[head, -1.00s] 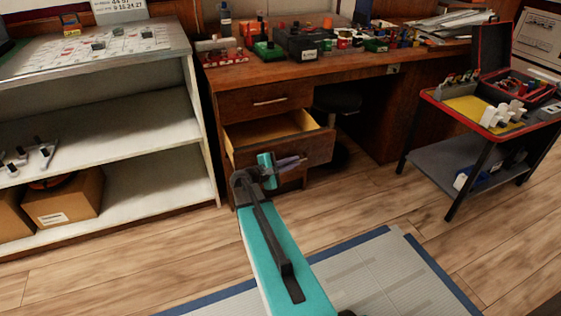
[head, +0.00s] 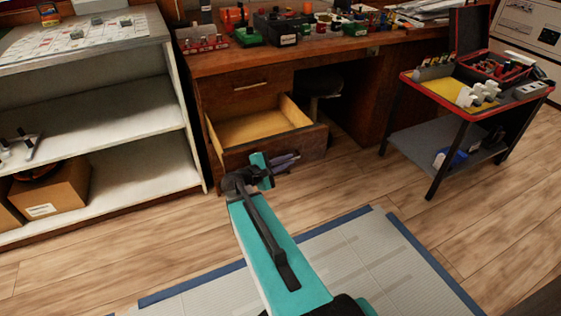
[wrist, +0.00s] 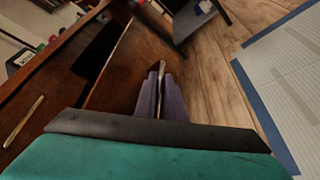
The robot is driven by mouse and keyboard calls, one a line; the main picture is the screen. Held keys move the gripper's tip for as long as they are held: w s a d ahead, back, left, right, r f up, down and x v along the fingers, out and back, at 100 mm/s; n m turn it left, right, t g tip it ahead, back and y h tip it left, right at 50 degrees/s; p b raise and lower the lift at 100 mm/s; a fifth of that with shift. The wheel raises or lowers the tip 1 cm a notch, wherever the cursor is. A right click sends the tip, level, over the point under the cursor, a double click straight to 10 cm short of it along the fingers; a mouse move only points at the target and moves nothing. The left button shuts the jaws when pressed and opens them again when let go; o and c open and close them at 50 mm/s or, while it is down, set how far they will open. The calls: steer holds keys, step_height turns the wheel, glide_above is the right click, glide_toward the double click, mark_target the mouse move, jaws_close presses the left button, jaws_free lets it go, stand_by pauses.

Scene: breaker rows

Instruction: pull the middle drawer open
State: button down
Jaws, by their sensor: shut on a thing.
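The middle drawer (head: 257,129) of the wooden desk stands well open and looks empty inside. My gripper (head: 292,158) is at the drawer's front, shut on its handle. In the wrist view my gripper (wrist: 161,88) has both fingers closed around the thin handle (wrist: 161,68), against the brown drawer front. In the head view the fingers and arm hide the handle. The top drawer (head: 245,90) above is shut, with a bar handle.
A white shelf unit (head: 100,112) stands close on the left. A red-rimmed cart (head: 440,92) with tools stands at the right. The desk top (head: 230,58) bears several devices. The wood floor and a grey mat with blue edges (head: 320,262) in front are clear.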

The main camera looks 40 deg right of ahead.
steer(key=shift+s+d, duration=0.1)
steer(key=shift+s, duration=0.1)
steer(key=c, duration=2.1)
jaws_free()
steer(key=shift+w, duration=0.1)
steer(key=shift+w+a, duration=0.1)
steer(key=shift+a, duration=0.2)
steer(key=shift+p+v, duration=1.4)
steer(key=shift+v, duration=5.35)
steer(key=shift+r, duration=0.1)
